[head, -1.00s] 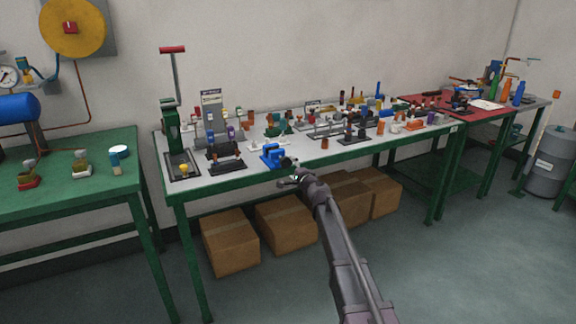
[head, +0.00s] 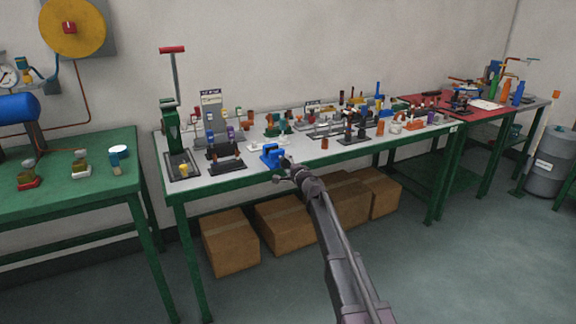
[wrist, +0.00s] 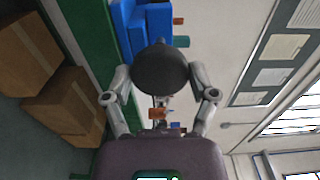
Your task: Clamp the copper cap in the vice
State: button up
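The blue vice (head: 274,155) stands at the front edge of the grey-topped bench. In the wrist view its blue body (wrist: 124,27) is at the top, behind a dark round knob (wrist: 162,67) that faces me. My gripper (head: 287,174) is just in front of the vice. In the wrist view its two fingers (wrist: 160,82) are spread, one on each side of the knob; I cannot tell whether they touch it. I cannot pick out the copper cap for certain, and the knob hides part of the vice.
Many small parts and fixtures crowd the grey-topped bench (head: 250,176). A green press (head: 172,140) stands at its left end. Cardboard boxes (head: 232,241) sit underneath. A green table (head: 80,185) is to the left. The floor in front is clear.

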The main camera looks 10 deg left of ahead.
jog(key=c, duration=0.3)
jog(key=shift+c, duration=0.2)
jog(key=shift+m, duration=1.4)
jog(key=shift+w, duration=0.1)
jog(key=shift+m, duration=1.4)
